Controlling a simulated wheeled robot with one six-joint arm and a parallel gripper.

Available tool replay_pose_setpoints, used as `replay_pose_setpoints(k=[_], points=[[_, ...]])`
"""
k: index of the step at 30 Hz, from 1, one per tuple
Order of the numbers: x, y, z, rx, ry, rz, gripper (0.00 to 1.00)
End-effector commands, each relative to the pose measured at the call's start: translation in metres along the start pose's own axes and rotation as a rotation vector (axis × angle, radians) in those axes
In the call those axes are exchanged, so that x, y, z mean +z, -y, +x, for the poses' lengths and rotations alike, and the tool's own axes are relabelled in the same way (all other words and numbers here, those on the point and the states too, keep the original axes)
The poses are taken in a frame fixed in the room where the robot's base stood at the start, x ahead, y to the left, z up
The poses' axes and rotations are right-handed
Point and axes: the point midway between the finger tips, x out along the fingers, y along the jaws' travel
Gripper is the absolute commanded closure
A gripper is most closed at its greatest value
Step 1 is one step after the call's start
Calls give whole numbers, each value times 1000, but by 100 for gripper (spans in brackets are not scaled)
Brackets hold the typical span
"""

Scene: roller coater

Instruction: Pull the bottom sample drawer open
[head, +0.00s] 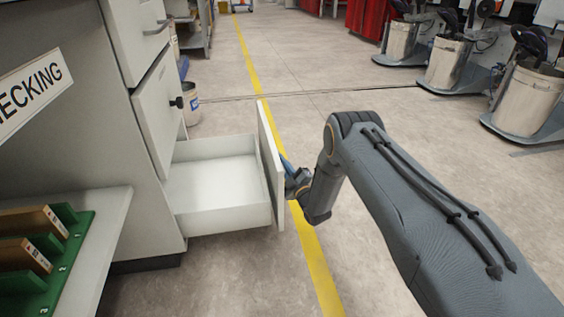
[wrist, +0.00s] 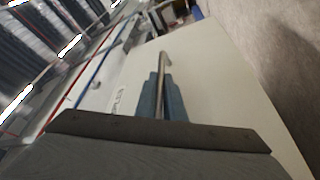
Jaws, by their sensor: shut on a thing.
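The bottom sample drawer (head: 222,190) is pulled well out of the grey-white cabinet in the head view. Its inside is white and looks empty. Its front panel (head: 270,160) stands upright, seen nearly edge-on. My gripper (head: 287,172) is at the outer face of that panel, mostly hidden behind it and my wrist. In the wrist view, the blue fingers of my gripper (wrist: 161,97) are shut on the metal bar handle (wrist: 165,62) of the pale drawer front (wrist: 215,88).
A shelf with a green rack (head: 62,262) is at lower left. Buckets on stands (head: 528,98) line the right. The floor beside the yellow line (head: 313,262) is clear.

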Motion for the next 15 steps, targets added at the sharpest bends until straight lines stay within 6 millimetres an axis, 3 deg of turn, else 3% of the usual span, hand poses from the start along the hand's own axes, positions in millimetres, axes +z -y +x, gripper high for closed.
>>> replay_pose_setpoints(k=[6,7,8,15], points=[[-1,2,-4,-2,-2,3,100],[-1,2,-4,-2,-2,3,87],[-1,2,-4,-2,-2,3,83],[-2,2,-2,-3,-3,2,83]])
